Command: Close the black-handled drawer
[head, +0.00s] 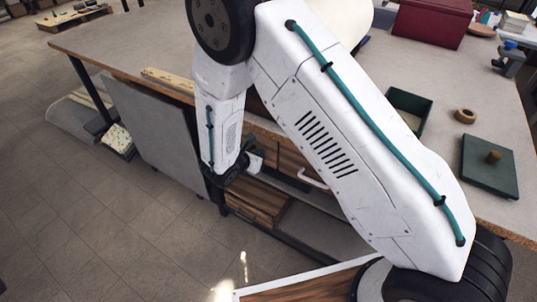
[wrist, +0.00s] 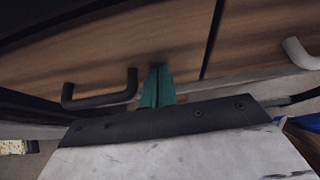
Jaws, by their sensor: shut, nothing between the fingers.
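In the wrist view the black handle (wrist: 100,98) is on a brown wood drawer front (wrist: 150,40), left of my gripper. My gripper (wrist: 157,86) has its teal fingertips shut together, empty, pointing at that front just right of the handle. I cannot tell whether they touch it. A dark gap separates this front from the neighbouring front with a white handle (wrist: 302,54). In the head view my gripper (head: 250,163) is low at the bench's front, and the white handle (head: 312,180) shows to its right. The black handle is hidden there. How far its drawer stands out is unclear.
On the bench top (head: 120,45) are a green open box (head: 408,110), a green lid with a knob (head: 490,170), a wooden ring (head: 465,116) and a dark red box (head: 432,20). A grey panel (head: 155,135) stands left of my gripper. The tiled floor (head: 90,220) at left front is clear.

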